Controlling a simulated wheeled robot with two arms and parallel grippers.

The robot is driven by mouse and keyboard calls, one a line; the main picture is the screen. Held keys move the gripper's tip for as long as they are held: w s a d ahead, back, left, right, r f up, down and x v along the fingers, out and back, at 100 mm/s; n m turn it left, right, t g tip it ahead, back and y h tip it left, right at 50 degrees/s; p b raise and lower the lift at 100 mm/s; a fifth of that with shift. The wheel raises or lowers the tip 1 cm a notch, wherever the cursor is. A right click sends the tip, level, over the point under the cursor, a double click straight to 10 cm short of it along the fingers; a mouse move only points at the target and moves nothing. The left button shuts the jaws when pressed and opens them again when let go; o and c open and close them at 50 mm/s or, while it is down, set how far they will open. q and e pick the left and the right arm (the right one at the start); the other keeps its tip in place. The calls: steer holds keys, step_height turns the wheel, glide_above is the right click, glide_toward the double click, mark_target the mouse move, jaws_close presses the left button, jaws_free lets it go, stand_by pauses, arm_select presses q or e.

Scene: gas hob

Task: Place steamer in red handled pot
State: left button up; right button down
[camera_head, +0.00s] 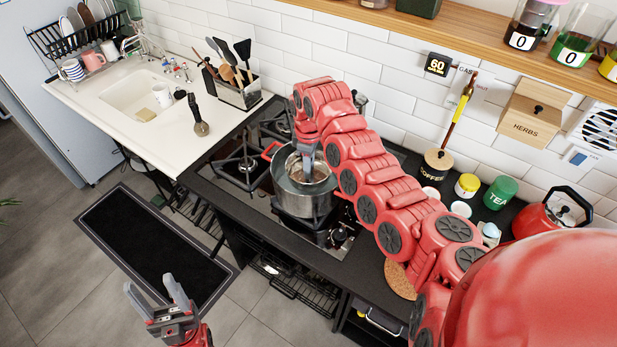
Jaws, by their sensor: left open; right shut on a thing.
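A grey metal pot (304,202) with a red handle (269,151) stands on the gas hob. The steamer (318,172), a shiny metal bowl-like piece, shows inside the pot's rim; whether it rests on the bottom cannot be told. My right gripper (307,158) points down over the pot and is shut on the steamer, and my arm hides part of the pot's far side. My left gripper (160,299) is open and empty, low in front of the counter, over the floor.
A utensil holder (240,92) stands left of the hob, with a white sink (132,92) beyond. Right of the hob are a coffee jar (434,166), a green tea tin (500,193) and a red kettle (548,216). A wooden shelf (450,25) runs above.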

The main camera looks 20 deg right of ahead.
step_height(320, 180, down, 5)
steer(key=shift+a+f+p, duration=0.1)
steer(key=shift+f+p, duration=0.05)
steer(key=shift+p, duration=0.55)
steer(key=shift+w+f, duration=0.1)
steer(key=shift+w, duration=0.05)
steer(key=c, duration=0.7)
jaws_free()
step_height(320, 180, up, 11)
steer(key=b, duration=0.4)
steer(key=shift+r, duration=0.55)
